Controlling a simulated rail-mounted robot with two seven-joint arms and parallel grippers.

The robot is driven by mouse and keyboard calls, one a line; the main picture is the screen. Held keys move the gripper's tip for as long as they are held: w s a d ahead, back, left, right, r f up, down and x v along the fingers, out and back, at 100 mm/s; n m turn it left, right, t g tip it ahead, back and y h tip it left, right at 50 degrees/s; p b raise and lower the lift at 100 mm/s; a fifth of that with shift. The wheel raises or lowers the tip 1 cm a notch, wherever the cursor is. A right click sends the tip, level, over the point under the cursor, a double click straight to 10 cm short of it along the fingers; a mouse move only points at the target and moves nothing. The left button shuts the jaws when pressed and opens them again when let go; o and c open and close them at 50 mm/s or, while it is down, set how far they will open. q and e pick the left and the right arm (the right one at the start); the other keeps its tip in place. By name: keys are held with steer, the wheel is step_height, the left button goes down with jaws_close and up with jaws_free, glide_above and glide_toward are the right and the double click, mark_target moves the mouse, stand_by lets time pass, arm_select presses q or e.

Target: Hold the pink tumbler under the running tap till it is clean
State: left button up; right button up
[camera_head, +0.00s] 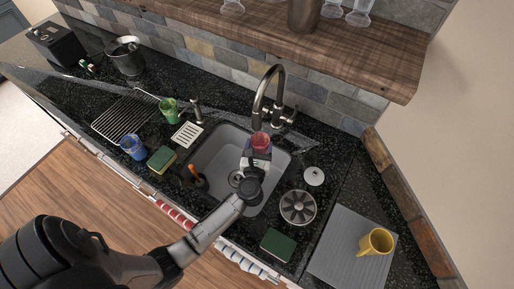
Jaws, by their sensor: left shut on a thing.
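The pink tumbler (261,140) is held over the sink (221,146), at its back right part, just below the curved metal tap (270,88). My left gripper (258,155) is shut on the tumbler, and the arm reaches in from the lower left across the sink. The fingers hide the lower part of the tumbler. I cannot tell whether water is flowing from the spout or whether the tumbler has dirt on it. My right gripper does not show.
Left of the sink are a green cup (168,109), blue cup (132,147), sponge (161,159) and wire rack (121,118). To the right are a round metal item (298,207), white lid (314,176), green sponge (278,244) and yellow mug (375,242) on a grey mat (341,239). A wooden shelf (330,45) overhangs behind.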

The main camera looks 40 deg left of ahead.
arm_select(q)
steer(key=shift+s+a, duration=0.15)
steer(key=shift+a, duration=0.05)
stand_by(0.4)
steer(key=shift+s+a, duration=0.15)
steer(key=shift+a, duration=0.1)
steer(key=shift+d, duration=0.15)
steer(key=shift+w+d, duration=0.35)
steer(key=shift+d, duration=0.05)
steer(key=shift+v, duration=4)
steer(key=shift+a, duration=0.1)
